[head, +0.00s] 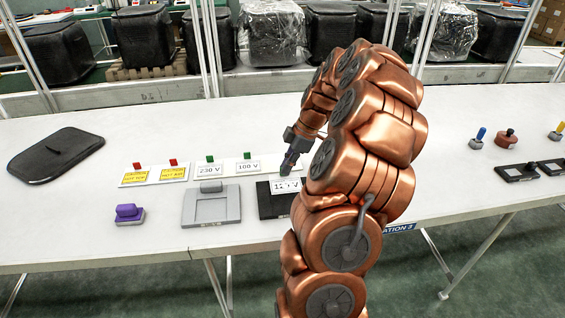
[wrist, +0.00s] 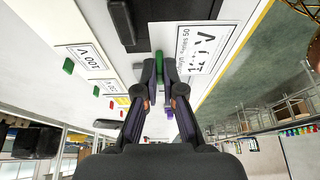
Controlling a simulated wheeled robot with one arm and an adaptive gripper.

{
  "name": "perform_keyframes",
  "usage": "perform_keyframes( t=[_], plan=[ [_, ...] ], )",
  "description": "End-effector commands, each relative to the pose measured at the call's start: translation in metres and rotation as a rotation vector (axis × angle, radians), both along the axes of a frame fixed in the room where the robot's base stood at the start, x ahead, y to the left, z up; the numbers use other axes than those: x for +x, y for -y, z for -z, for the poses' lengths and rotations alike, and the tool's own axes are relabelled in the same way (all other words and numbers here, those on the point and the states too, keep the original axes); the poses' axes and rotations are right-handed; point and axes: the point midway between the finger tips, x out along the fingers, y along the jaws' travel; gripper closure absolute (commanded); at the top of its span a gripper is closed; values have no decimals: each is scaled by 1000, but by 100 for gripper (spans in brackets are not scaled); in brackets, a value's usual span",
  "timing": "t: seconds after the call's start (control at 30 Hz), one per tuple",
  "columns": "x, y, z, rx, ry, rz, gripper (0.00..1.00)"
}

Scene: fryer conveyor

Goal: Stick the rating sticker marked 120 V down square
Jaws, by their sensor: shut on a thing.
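The white rating sticker marked 120 V (head: 286,186) is in front of my gripper (head: 291,160) in the head view, overlapping the upper part of a dark plate (head: 270,205). In the wrist view the sticker (wrist: 205,60) fills the upper right, its lettering partly hidden. My gripper (wrist: 159,74) is shut on a green tab (wrist: 159,58) beside the sticker. I cannot tell whether the sticker touches the plate or hovers just above it. My arm hides part of the area to its right.
A grey frame (head: 211,219) and purple-handled block (head: 129,212) sit left. A black lid (head: 55,153) lies far left. Bare white tabletop (head: 70,225) is front left.

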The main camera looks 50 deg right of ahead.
Motion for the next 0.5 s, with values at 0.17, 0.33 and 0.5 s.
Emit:
perform_keyframes(
  t=[0.17, 0.33, 0.5],
  plan=[
    [1, -1, 6, 1, -1, 0, 100],
    [1, 0, 17, -1, 1, 1, 100],
    [1, -1, 30, -1, 1, 0, 100]
  ],
)
